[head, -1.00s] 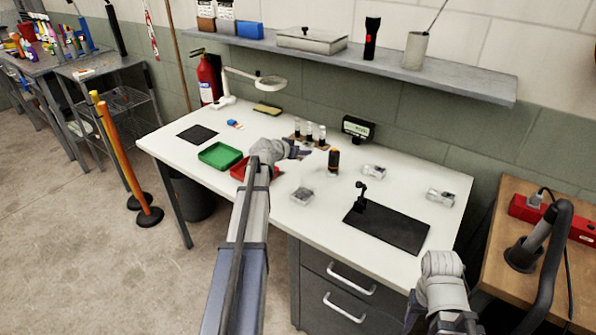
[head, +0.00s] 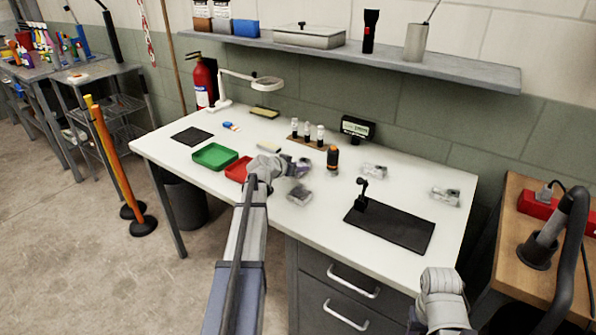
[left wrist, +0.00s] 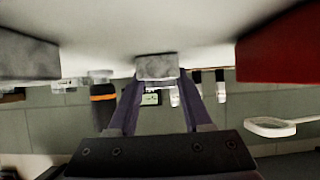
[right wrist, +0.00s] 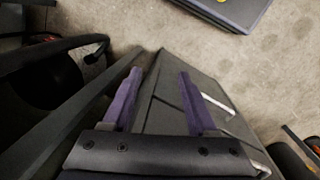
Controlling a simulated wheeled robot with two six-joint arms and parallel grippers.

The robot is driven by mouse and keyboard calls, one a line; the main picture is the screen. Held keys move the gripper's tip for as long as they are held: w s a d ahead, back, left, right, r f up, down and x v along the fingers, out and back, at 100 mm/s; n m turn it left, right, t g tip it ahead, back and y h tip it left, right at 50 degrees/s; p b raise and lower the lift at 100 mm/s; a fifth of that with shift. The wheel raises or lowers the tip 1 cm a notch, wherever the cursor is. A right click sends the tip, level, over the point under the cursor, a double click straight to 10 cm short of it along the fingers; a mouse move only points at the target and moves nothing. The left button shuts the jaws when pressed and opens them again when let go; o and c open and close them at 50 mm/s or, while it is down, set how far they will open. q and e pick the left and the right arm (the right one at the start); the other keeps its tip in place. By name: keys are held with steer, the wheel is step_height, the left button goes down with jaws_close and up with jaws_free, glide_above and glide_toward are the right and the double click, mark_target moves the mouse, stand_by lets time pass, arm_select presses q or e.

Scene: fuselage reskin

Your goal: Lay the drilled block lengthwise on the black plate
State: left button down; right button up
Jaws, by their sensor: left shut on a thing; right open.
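My left gripper (head: 300,168) is low over the white table, beside the red tray. In the left wrist view its fingers (left wrist: 158,85) are shut on a mottled grey block (left wrist: 157,67), which I take as the drilled block; no holes can be made out. The fingers mostly hide it in the head view. A small black plate (head: 192,135) lies flat and bare at the table's left end. A larger black mat (head: 400,228) with a small black stand (head: 362,195) lies at the right. My right gripper (right wrist: 160,72) is open and empty, beside the drawer cabinet.
The green tray (head: 214,156) and red tray (head: 238,170) lie between my left gripper and the small plate. Grey pieces (head: 300,195) (head: 374,171) (head: 445,197), a black-orange cylinder (head: 332,160) and a vial rack (head: 305,140) stand nearby. A magnifier lamp (head: 262,82) stands behind.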

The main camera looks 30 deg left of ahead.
arm_select(q)
steer(key=c, duration=0.8)
jaws_free()
steer(key=shift+f, duration=0.1)
steer(key=o, duration=0.5)
